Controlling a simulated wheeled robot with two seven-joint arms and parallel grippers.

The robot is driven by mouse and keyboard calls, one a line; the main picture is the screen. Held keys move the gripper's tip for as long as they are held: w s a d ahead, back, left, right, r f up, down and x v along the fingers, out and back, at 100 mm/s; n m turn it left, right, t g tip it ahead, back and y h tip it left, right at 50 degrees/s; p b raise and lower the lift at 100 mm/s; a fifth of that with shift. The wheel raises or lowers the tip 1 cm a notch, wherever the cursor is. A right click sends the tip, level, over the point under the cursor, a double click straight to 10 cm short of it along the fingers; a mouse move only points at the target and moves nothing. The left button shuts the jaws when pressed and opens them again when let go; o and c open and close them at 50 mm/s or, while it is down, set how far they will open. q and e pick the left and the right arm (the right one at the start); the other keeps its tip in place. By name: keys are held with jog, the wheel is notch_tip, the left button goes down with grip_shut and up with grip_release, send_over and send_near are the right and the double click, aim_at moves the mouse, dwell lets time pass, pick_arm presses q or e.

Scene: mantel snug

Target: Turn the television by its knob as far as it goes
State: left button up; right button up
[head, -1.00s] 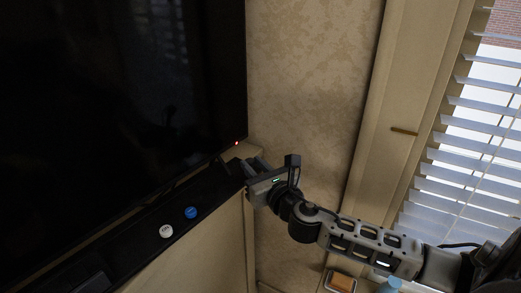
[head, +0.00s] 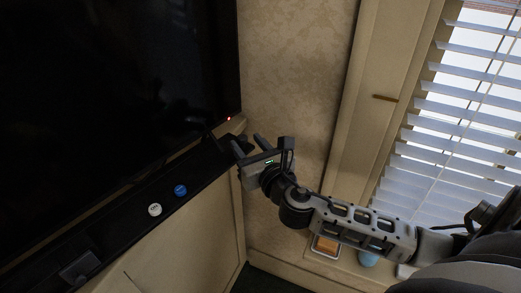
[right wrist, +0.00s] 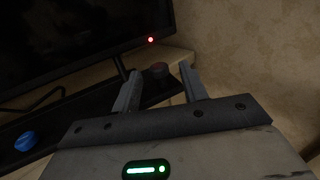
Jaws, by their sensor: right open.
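The television (head: 110,80) is a large dark screen at the left of the head view, with a small red light at its lower right corner. My right gripper (head: 249,144) is open near that corner, above the right end of a long black bar. A blue knob (head: 180,190) and a white knob (head: 155,210) sit farther left on the bar. My left gripper is out of view.
The black bar (head: 110,231) runs below the screen on a pale cabinet. A patterned wall (head: 300,60) and a window with white blinds (head: 470,110) are at the right. A small tray with a tan block (head: 326,246) lies below my right arm.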

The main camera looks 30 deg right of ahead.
pick_arm(q)
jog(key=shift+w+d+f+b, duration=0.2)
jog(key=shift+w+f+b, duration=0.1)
jog(key=shift+b, duration=0.95)
pick_arm(e)
jog(key=s+a, duration=0.1)
jog(key=s, duration=1.4)
jog(key=shift+s+a, duration=0.25)
jog(key=shift+s, duration=0.1)
